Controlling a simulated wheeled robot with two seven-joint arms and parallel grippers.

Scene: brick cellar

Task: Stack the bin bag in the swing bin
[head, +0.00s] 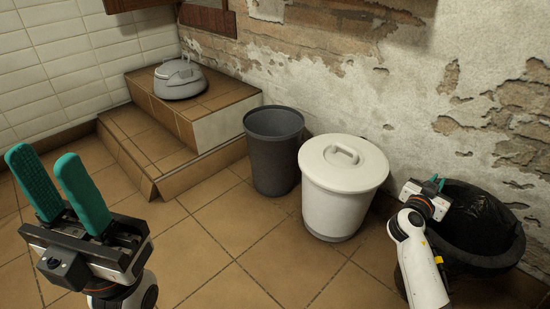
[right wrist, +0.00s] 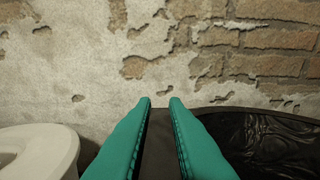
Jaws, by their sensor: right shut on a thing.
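The black bin bag (head: 480,222) stands at the far right, open at the top, with a wide dark round rim and shiny, creased black film inside. It also shows at the right of the right wrist view (right wrist: 275,140). My right gripper (head: 440,184) is at its left rim. In the right wrist view its green fingers (right wrist: 160,103) are closed around a dark grey edge. The grey open-topped bin (head: 272,165) on the floor, probably the swing bin, shows no lid. My left gripper (head: 45,155) is open and empty at the lower left.
A white bin (head: 335,205) with a handled lid stands between the grey bin and the black bag. A grey domed piece (head: 180,82) rests on the tiled steps (head: 215,95). A crumbling wall (head: 330,85) runs behind. Floor in front of the bins is clear.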

